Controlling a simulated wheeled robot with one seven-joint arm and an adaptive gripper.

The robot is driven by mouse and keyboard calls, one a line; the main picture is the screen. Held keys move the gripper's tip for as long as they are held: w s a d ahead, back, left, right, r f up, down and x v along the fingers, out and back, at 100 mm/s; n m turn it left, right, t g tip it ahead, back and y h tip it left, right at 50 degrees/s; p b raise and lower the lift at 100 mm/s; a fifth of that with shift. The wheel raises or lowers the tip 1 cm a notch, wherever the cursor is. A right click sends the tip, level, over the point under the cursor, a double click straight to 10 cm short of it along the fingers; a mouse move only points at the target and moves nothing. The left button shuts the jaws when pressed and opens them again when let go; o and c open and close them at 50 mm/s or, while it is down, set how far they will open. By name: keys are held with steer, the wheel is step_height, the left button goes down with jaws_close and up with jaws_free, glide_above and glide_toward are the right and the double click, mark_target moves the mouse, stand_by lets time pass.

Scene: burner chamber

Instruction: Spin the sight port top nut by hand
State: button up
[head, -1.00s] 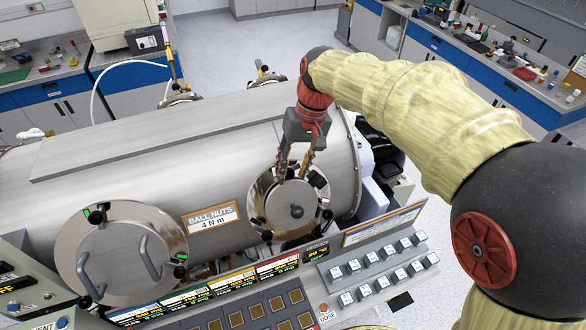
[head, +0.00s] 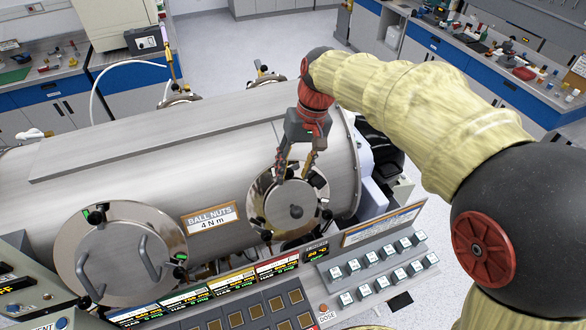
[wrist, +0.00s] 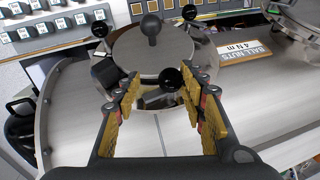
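The sight port (head: 272,207) is a round metal cover with a dark central knob (head: 297,211) on the right end of the steel chamber. In the wrist view the cover (wrist: 135,48) fills the top middle. The top nut is a black ball (wrist: 172,79) on the near rim of the cover, between my fingertips. My gripper (head: 296,176) points down at the port's upper edge. In the wrist view my gripper (wrist: 165,90) is open, with a visible gap between the ball and the left finger. The right finger is close to the ball, and I cannot tell if they touch. In the head view the fingers mostly hide the nut.
Other black ball nuts (wrist: 190,12) (wrist: 100,28) sit around the port rim. A larger round door (head: 120,245) with two handles is at the left. A "BALL NUTS 4 N m" sign (head: 211,216) lies between. The control panel (head: 250,310) runs along the front.

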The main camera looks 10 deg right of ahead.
steer(key=o, duration=0.4)
steer(key=shift+o, duration=0.3)
steer(key=v, duration=1.2)
